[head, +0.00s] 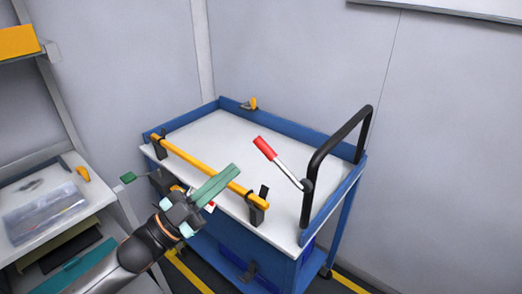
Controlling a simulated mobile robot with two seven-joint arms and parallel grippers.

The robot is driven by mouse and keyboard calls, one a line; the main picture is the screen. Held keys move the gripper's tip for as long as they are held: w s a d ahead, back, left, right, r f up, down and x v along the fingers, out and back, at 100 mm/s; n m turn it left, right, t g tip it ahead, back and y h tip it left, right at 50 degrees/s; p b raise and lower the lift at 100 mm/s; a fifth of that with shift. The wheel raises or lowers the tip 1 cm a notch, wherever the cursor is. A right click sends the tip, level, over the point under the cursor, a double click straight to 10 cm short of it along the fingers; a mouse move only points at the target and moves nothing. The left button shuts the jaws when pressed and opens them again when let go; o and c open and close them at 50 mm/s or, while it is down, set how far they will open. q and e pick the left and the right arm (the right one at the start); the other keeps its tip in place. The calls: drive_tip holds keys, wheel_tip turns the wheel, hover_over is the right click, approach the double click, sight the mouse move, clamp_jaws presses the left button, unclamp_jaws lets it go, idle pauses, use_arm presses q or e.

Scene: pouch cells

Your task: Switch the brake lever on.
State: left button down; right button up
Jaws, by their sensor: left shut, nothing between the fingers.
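The brake lever (279,163) has a red grip and a pale metal shaft. It runs from a dark pivot on the black push handle (319,158) up and left over the cart top, tilted, with the red end raised. My left gripper (228,174) has green fingers, shut and empty, pointing up and right. It shows in front of the yellow bar, left of and below the red grip, with a visible gap between them. My right gripper is out of view.
The blue cart has a white top (220,140). A yellow bar (195,160) on black brackets runs along its near edge. A small green paddle (127,178) juts out left. A bench with a clear box (45,212) stands left. Grey walls close off the back.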

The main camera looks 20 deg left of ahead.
sight(261, 150)
use_arm(q)
drive_tip(key=shift+w, duration=0.1)
drive_tip(key=p+x, duration=0.2)
drive_tip(key=x, duration=0.7)
drive_tip(key=shift+w+d+r, duration=0.2)
drive_tip(key=shift+r, duration=0.05)
drive_tip(key=f, duration=0.1)
drive_tip(key=w+a+f, duration=0.1)
drive_tip(key=f, duration=0.1)
drive_tip(key=shift+w, duration=0.2)
drive_tip(key=shift+w+a+f+b, duration=0.15)
drive_tip(key=shift+a+f+b, duration=0.05)
drive_tip(key=shift+f+b, duration=0.1)
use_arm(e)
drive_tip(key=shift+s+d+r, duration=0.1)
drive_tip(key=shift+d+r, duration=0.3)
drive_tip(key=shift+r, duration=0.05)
use_arm(q)
drive_tip(key=shift+f, duration=0.1)
drive_tip(key=shift+a+f+n+t+y, duration=0.2)
drive_tip(key=shift+n+t+y, duration=0.1)
drive_tip(key=shift+n, duration=0.3)
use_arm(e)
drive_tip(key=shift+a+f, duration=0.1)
